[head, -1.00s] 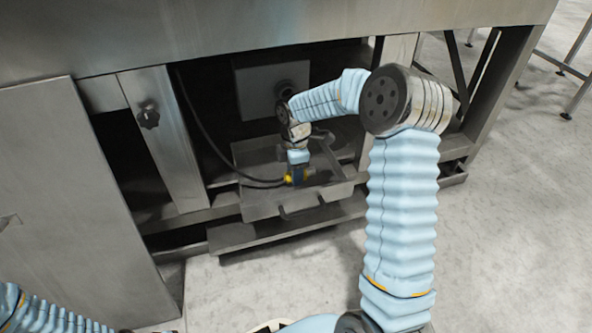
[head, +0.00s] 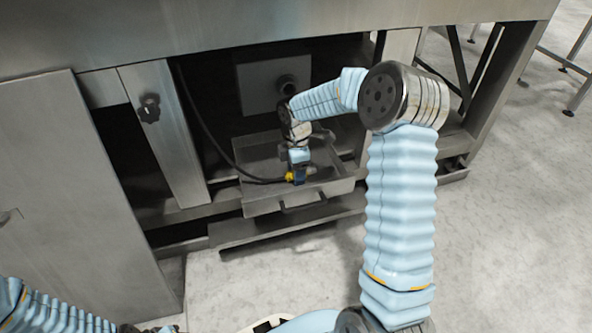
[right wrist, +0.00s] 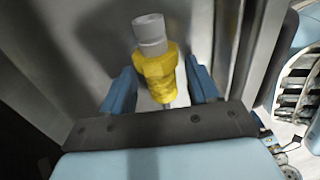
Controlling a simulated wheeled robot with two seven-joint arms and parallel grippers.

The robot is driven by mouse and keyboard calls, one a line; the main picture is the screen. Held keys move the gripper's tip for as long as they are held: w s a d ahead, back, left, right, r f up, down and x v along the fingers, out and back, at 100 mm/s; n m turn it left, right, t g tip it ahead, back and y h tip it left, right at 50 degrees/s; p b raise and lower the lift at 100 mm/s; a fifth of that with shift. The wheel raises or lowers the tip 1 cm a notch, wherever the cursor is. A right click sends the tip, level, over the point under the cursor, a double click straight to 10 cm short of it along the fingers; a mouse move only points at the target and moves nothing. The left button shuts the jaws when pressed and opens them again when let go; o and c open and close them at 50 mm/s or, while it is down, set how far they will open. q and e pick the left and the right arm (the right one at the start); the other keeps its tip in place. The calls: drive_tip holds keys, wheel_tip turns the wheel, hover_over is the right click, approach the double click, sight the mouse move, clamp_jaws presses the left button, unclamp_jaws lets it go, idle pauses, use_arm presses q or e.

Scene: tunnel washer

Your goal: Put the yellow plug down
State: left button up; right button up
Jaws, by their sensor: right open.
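The yellow plug (head: 288,177) is at the end of a dark hose, low in the metal tray under the machine. In the right wrist view the yellow plug (right wrist: 157,75) has a pale grey cylindrical end. My right gripper (head: 299,178) is down in the tray at the plug. In the right wrist view its blue fingers (right wrist: 160,76) stand open on either side of the plug, with a gap visible at each side. The plug seems to lie on the tray floor, but its underside is hidden. Only my left arm shows, at the lower left; its gripper is out of view.
The metal tray (head: 262,208) has raised walls and a front handle. The dark hose (head: 212,142) hangs down into it from the upper left. A pipe stub (head: 287,86) sticks out behind my right wrist. Machine legs flank the opening. The floor in front is clear.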

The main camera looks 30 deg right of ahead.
drive_tip(key=shift+f+b, duration=0.15)
drive_tip(key=shift+b, duration=0.3)
wheel_tip(320, 180, up, 12)
drive_tip(key=p, duration=0.4)
drive_tip(key=shift+w, duration=0.3)
